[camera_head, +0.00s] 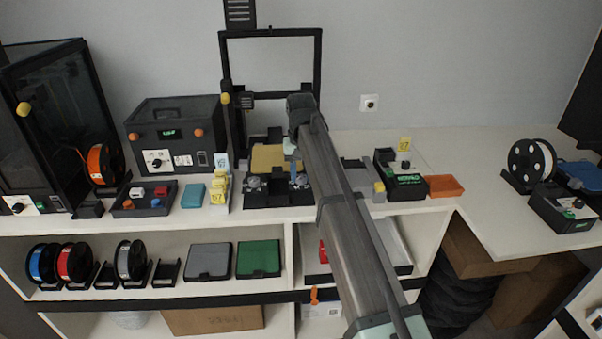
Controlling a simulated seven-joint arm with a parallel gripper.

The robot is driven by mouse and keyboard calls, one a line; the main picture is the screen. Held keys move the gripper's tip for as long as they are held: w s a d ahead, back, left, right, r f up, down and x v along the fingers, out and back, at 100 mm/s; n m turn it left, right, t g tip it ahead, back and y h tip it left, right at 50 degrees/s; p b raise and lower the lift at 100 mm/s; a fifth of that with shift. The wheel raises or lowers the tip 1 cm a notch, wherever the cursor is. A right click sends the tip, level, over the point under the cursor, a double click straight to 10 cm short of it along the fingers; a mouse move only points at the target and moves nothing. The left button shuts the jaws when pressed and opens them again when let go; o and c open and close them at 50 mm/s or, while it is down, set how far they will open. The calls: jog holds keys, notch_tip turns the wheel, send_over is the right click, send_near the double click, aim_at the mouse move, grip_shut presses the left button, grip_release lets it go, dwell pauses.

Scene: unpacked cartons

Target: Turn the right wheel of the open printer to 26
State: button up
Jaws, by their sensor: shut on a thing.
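The open printer (318,62) stands on the counter in the middle, a black upright frame over a tan bed (270,157). Its left wheel (253,183), a grey knob, shows at the front of the base. My gripper (297,182) points down at the right front of the base, at the right wheel (303,182). It is shut on that wheel. The fingers and my arm cover most of the wheel. Its number marks are too small and too hidden to read.
Yellow blocks (218,190) stand close left of the printer. A dark box with orange knobs (172,128) is behind them. Right of my arm are a black device with a green display (405,182) and an orange tray (445,187).

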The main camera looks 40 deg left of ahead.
aim_at(301, 176)
jog(key=m, duration=0.8)
jog(key=shift+m, duration=0.6)
jog(key=o, duration=0.8)
jog(key=shift+c, duration=0.2)
notch_tip(301, 176, up, 14)
dwell(0.7)
